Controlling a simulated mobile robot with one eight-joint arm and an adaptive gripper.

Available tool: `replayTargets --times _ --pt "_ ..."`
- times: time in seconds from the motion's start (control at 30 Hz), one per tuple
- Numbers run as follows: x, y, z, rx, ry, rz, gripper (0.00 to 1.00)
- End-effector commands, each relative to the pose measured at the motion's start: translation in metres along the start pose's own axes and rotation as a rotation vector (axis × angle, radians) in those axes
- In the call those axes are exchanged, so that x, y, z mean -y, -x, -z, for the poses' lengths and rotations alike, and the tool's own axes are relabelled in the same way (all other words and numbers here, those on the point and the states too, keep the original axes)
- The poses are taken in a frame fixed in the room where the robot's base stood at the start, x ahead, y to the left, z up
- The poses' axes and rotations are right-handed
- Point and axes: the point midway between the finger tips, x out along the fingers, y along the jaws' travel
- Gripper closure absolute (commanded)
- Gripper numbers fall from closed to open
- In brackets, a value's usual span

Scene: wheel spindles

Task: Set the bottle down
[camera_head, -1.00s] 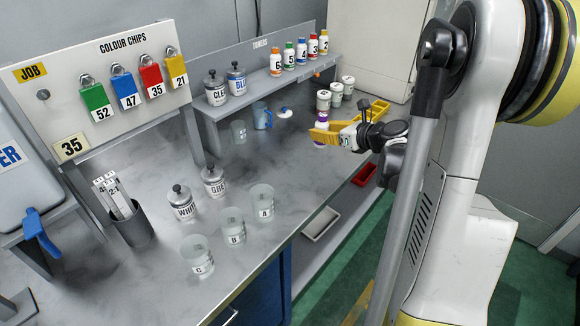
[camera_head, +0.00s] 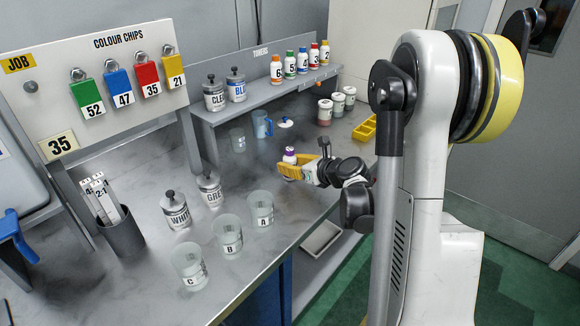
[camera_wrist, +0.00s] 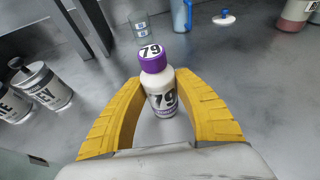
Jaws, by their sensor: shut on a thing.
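A small white bottle (camera_wrist: 161,98) with a purple cap marked 79 stands upright between the yellow fingers of my gripper (camera_wrist: 160,115) in the wrist view. My gripper is shut on it, with a finger against each side. In the head view the purple-capped bottle (camera_head: 289,154) is at my gripper (camera_head: 291,168), over the grey bench (camera_head: 190,150) and behind beaker A. I cannot tell whether the bottle's base touches the bench.
Beakers A (camera_head: 261,208), B (camera_head: 227,234) and C (camera_head: 189,266) stand along the front edge. Tins WHITE (camera_head: 176,212) and GREY (camera_head: 210,190) stand left of the gripper. A blue jug (camera_head: 262,125) and a small white-and-blue item (camera_head: 285,123) are behind. Toner bottles (camera_head: 302,60) line the shelf.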

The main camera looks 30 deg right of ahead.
Motion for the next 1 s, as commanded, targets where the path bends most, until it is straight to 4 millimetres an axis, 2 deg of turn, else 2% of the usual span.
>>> replayTargets --times 0.2,0.23,0.27,0.67,0.77,1.0 --pt "0.0 -0.001 0.004 0.0 0.0 0.0 0.99" --pt "0.0 -0.001 0.003 0.0 0.0 0.0 0.56" --pt "0.0 -0.001 0.002 0.0 0.0 0.0 0.47" --pt "0.0 0.001 -0.003 0.0 0.0 0.0 0.45" --pt "0.001 0.017 -0.003 -0.001 -0.001 0.001 0.45" --pt "0.001 0.072 -0.004 -0.001 -0.002 0.004 0.45"
